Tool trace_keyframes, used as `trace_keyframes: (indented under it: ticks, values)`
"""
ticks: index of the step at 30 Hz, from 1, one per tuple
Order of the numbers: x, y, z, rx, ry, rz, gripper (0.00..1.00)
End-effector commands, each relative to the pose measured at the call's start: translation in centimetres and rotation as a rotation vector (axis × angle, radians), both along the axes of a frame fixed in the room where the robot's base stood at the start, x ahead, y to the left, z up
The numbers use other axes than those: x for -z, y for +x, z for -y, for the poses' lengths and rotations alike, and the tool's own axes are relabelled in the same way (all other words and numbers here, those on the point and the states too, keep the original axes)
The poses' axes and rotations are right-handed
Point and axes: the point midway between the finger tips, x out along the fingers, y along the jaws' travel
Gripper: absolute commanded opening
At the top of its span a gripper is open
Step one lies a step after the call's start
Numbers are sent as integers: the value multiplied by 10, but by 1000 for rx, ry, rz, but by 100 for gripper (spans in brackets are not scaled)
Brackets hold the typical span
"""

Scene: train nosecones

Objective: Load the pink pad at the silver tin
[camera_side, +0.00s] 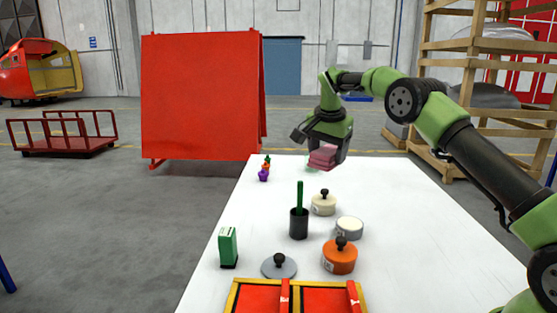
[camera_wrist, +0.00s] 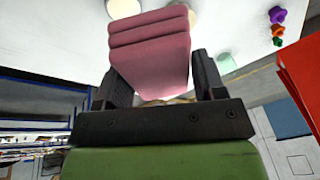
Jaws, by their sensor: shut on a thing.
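My gripper (camera_side: 322,146) is shut on a pink pad (camera_side: 323,157) and holds it above the far part of the white table. In the wrist view the pink pad (camera_wrist: 150,55) shows layered ridges and sits between the two dark fingers of my gripper (camera_wrist: 156,82). The silver tin (camera_side: 349,231) is a short round can with a pale top, standing on the table nearer the side camera, apart from the pad. I cannot tell whether its top is open.
Near the tin stand a cream pot (camera_side: 323,207), an orange pot (camera_side: 340,260), a black cup (camera_side: 299,225) with a green stick, and a grey lid (camera_side: 275,268). A green box (camera_side: 228,246) stands left. A yellow-edged red case (camera_side: 258,299) lies in front. Small coloured pieces (camera_side: 264,174) stand far left.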

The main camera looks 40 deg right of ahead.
Motion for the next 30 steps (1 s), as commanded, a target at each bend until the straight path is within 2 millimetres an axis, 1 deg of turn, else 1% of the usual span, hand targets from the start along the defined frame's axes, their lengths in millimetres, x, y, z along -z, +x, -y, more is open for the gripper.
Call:
trace_keyframes:
  ticks: [1, 3, 10, 16, 20, 21, 24, 27, 30]
  values:
    - [0, -8, 16, 33, 1, -1, 45]
    - [0, -16, 33, 67, 1, 0, 45]
    - [0, -41, 73, 155, 2, 2, 45]
    - [36, -40, 70, 149, 5, -5, 45]
    - [65, -40, 70, 148, 6, -6, 45]
    - [75, -40, 70, 148, 6, -5, 45]
    - [95, -39, 70, 147, 5, -3, 45]
    - [108, -39, 70, 148, 5, -2, 45]
    - [116, -39, 70, 149, 4, 0, 45]
